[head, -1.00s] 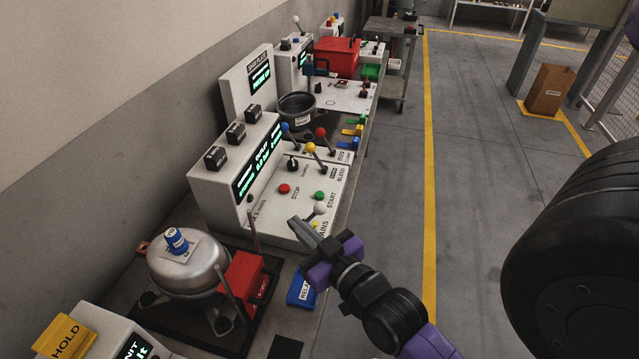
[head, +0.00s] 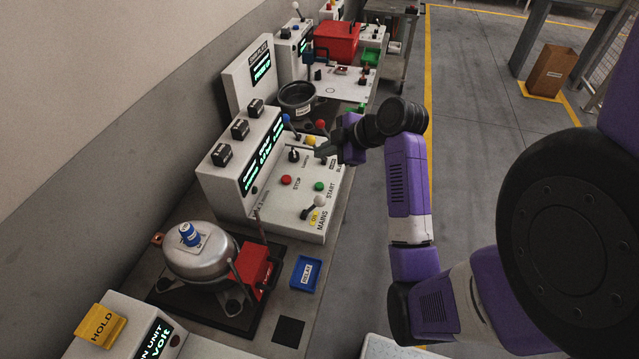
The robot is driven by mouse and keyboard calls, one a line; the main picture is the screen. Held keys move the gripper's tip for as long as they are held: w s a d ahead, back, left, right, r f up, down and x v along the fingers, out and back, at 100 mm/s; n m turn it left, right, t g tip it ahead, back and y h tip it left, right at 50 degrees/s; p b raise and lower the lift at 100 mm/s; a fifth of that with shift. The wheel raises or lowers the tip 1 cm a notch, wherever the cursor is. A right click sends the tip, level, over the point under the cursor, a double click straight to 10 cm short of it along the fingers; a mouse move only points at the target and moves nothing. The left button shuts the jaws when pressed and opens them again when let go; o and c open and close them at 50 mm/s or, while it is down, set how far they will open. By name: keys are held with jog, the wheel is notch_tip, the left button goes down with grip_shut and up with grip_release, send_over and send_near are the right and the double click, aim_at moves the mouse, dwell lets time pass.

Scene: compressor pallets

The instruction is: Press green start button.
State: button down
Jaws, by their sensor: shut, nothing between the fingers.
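The green start button (head: 319,186) sits on the sloped white top of the control console (head: 262,205), beside the printed word START. The red stop button (head: 286,180) is to its left. My gripper (head: 318,153) is shut and empty, pointing left above the console, farther back than the green button and apart from it. It is near the black-based lever (head: 294,155) and in front of the yellow-knobbed lever, which it partly hides.
A silver compressor tank (head: 205,255) with a red block (head: 256,266) stands nearer on a black base. A blue tray (head: 306,272) lies right of it. Blue (head: 288,121) and red (head: 320,125) lever knobs rise behind the buttons. The floor aisle to the right is clear.

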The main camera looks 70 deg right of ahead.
aim_at(323, 187)
jog(key=shift+a+f, duration=0.1)
jog(key=shift+f, duration=0.1)
notch_tip(323, 187, down, 8)
jog(key=b, duration=0.7)
jog(key=shift+f, duration=0.25)
jog(key=shift+f, duration=0.1)
dwell(1.7)
jog(key=shift+f+b, duration=0.3)
jog(key=shift+f, duration=0.05)
jog(key=shift+f+b, duration=0.35)
jog(key=shift+f, duration=0.15)
dwell(0.7)
dwell(0.4)
jog(key=shift+r+p, duration=0.85)
jog(key=shift+r, duration=0.15)
jog(key=shift+r+p, duration=2.1)
jog(key=shift+r, duration=0.35)
